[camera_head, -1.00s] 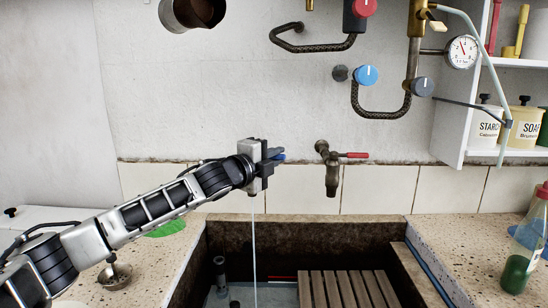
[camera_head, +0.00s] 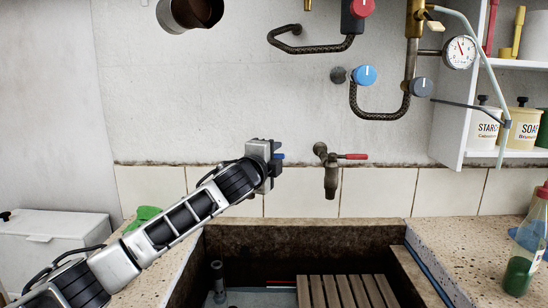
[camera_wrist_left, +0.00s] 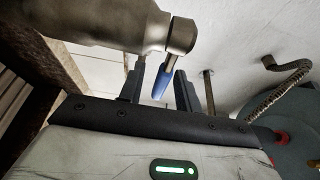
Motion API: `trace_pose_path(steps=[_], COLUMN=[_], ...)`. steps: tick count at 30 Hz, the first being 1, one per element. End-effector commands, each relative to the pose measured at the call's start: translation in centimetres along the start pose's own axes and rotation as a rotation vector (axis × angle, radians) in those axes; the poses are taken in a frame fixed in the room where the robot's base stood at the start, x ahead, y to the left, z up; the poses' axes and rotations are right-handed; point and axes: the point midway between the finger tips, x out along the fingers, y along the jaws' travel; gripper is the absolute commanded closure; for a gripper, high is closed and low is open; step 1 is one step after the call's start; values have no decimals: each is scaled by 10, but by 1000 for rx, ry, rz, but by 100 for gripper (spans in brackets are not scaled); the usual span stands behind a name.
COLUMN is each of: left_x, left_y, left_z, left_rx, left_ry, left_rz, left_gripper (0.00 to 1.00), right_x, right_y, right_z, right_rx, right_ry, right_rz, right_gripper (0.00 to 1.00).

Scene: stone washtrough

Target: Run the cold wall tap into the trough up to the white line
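My left gripper (camera_head: 279,158) is at the wall above the trough's back left. In the left wrist view, its two fingers (camera_wrist_left: 158,78) stand apart on either side of the blue tap lever (camera_wrist_left: 163,80), with a gap to at least one finger. The cold tap's metal body (camera_wrist_left: 110,22) fills the top left there; my gripper hides it in the head view. No water stream shows below it. The stone trough (camera_head: 300,236) has a grey-blue surface, seemingly water (camera_head: 250,298), at its bottom. A red mark (camera_head: 282,282) shows on its inner wall; the white line is not clearly readable. My right gripper is not in view.
A red-levered tap (camera_head: 331,170) is on the wall to the right. A slatted wooden rack (camera_head: 345,291) lies in the trough beside a standing pipe (camera_head: 218,275). A green bottle (camera_head: 520,265) stands on the right counter.

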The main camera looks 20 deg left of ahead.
Motion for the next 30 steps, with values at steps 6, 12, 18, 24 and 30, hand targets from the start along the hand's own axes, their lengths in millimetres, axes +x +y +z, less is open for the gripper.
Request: trace_pose_path(steps=[6, 12, 18, 24, 30], left_x=[-3, -28, -74, -120, -149], left_y=[0, 2, 2, 2, 1], left_z=[0, 0, 0, 0, 0], left_rx=[0, 2, 3, 3, 1], left_ry=[1, 3, 2, 1, 0], left_rz=[0, 0, 0, 1, 1], left_gripper=[66, 66, 66, 66, 66], right_x=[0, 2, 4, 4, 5], right_y=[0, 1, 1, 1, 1], right_z=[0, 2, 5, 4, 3], right_rx=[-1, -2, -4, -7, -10], right_ry=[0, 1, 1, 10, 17], right_rz=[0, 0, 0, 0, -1], right_gripper=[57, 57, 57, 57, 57])
